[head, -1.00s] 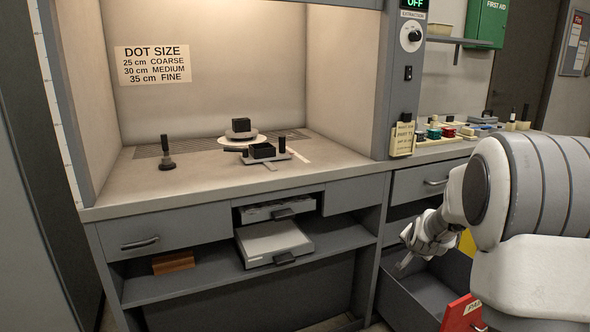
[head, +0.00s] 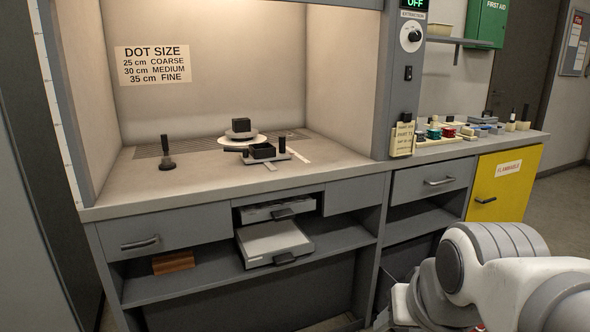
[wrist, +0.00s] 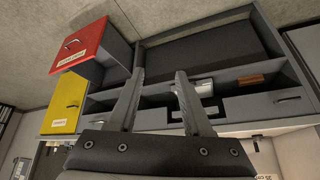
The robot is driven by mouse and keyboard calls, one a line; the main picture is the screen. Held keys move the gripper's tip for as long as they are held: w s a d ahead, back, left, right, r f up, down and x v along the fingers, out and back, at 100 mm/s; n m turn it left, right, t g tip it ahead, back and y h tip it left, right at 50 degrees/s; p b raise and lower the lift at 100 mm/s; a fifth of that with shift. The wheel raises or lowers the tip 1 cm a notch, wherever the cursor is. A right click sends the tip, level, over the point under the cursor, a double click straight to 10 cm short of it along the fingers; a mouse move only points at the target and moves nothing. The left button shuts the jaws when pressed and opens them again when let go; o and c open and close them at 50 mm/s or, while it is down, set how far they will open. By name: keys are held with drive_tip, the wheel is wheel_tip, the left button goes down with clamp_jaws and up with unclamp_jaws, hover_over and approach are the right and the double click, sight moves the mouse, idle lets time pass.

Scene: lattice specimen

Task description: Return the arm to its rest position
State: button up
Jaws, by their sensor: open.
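My arm shows at the lower right of the head view, folded low in front of the bench. In that view the gripper's fingers are not clear. In the wrist view my gripper (wrist: 160,103) is open, its two dark fingers spread apart with nothing between them. The wrist picture looks upside down, with the floor at the top. The fingers point toward the bench's lower shelves (wrist: 205,45) and seem apart from everything.
A fume hood bench (head: 300,180) holds a turntable (head: 240,139) with a black block and a small fixture (head: 264,152). A shelf tray (head: 274,243) sticks out below. A yellow cabinet (head: 505,185) stands right.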

drive_tip(key=s+f+n, duration=0.1)
drive_tip(key=s, duration=0.4)
wheel_tip(320, 180, up, 29)
drive_tip(key=p, duration=2.8)
drive_tip(key=shift+w+a+f+g+p, duration=0.15)
drive_tip(key=shift+w+f+g+p, duration=0.05)
drive_tip(key=shift+w+g+p, duration=0.1)
